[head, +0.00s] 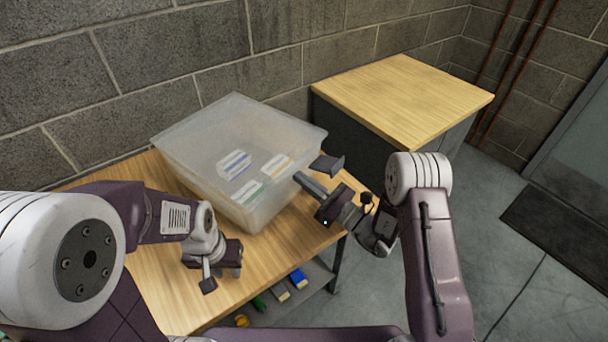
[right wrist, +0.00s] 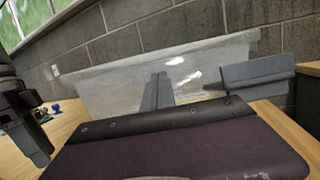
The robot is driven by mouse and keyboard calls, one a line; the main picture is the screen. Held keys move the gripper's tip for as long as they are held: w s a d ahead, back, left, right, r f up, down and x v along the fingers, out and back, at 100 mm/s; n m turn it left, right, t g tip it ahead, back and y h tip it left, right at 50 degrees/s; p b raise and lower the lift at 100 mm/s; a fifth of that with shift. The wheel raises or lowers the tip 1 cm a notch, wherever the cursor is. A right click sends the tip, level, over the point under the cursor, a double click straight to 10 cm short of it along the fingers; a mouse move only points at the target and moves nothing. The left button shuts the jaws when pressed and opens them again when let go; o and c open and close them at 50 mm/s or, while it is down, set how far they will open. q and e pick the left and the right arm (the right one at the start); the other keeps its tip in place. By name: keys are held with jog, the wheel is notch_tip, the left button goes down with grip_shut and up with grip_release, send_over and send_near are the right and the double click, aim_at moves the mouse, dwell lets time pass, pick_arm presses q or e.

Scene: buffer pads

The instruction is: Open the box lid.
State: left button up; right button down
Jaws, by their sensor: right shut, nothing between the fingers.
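A translucent plastic box (head: 262,211) stands on the wooden table, with its pale, see-through lid (head: 235,125) lying flat over the top and looking shut. Several white pieces with blue, yellow and green stripes (head: 236,164) show blurred through the plastic. My right gripper (head: 318,176) is shut and empty at the box's right side, close to the rim; I cannot tell whether it touches. In the right wrist view, the box (right wrist: 110,88) stands just beyond my right fingers (right wrist: 205,88). My left gripper (head: 222,279) hangs near the table's front, apart from the box; its finger opening is unclear.
The wooden table (head: 165,285) has bare room in front of the box. A second wood-topped cabinet (head: 405,95) stands behind right. A grey block wall (head: 150,60) runs close behind. Small coloured objects (head: 297,277) lie on a lower shelf. Open floor is to the right.

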pick_arm(q)
jog(key=shift+r, duration=0.2)
pick_arm(e)
jog(key=shift+r, duration=0.65)
